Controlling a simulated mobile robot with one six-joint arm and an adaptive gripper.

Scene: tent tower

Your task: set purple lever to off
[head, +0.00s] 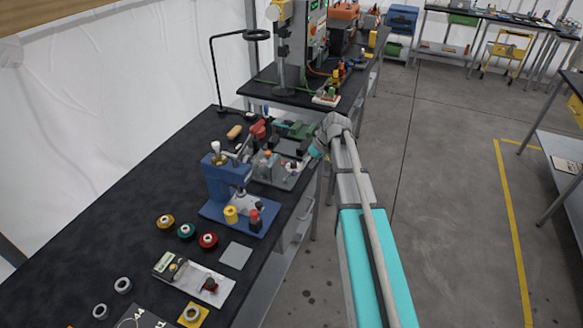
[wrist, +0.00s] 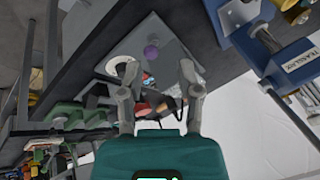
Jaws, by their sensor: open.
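The purple lever knob (wrist: 151,52) is a small round ball on a grey plate (wrist: 170,42) in the wrist view, beyond my fingertips. Its shaft and setting cannot be made out. My gripper (wrist: 157,82) is open, with the knob ahead of the gap between its fingers and apart from them. In the head view my gripper (head: 316,152) is at the bench's right edge, beside the grey fixture (head: 277,171). A small purple spot (head: 293,166) shows on that fixture, partly unclear.
A blue press (head: 225,180) stands left of the fixture and shows in the wrist view (wrist: 285,60). A green vise (head: 297,131) sits behind. Floor to the right is clear.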

